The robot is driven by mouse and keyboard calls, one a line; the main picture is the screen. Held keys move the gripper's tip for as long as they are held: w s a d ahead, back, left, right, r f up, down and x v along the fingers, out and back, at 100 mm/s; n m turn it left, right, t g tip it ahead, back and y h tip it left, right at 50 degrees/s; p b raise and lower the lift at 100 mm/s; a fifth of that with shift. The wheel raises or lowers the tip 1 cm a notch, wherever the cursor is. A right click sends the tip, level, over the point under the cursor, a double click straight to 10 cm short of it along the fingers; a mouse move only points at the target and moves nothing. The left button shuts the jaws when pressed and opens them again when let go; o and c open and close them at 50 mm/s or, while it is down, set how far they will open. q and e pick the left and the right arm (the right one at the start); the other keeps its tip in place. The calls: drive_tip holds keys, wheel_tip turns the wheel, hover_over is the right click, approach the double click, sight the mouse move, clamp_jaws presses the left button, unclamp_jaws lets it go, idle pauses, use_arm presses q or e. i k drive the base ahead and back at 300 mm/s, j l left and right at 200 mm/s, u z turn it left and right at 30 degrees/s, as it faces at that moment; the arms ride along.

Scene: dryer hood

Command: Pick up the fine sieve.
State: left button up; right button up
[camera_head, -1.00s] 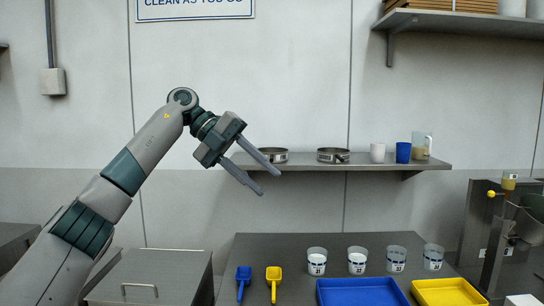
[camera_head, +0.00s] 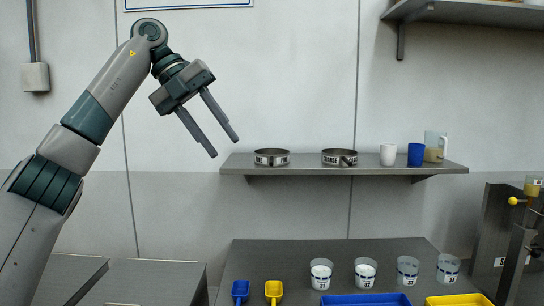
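Two round metal sieves stand on the wall shelf. The left sieve (camera_head: 272,158) has a small white label that I cannot read surely. The right sieve (camera_head: 339,158) has a label that seems to read "COARSE", so the left one appears to be the fine sieve. My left gripper (camera_head: 225,147) is open and empty, its two fingers apart and pointing down to the right. In the picture it is left of the left sieve and slightly above it, apart from it. My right gripper is not in view.
The shelf (camera_head: 236,163) also holds a white cup (camera_head: 388,154), a blue cup (camera_head: 416,154) and a jug (camera_head: 435,146) to the right. Below, a grey table (camera_head: 300,250) holds scoops, several labelled beakers and trays. A machine stands at right.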

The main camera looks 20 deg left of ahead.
sight(270, 158)
drive_tip(key=i+j, duration=0.2)
drive_tip(key=i, duration=0.3)
drive_tip(key=i+j, duration=0.25)
drive_tip(key=i, duration=0.25)
drive_tip(key=i+j, duration=0.2)
drive_tip(key=i, duration=0.3)
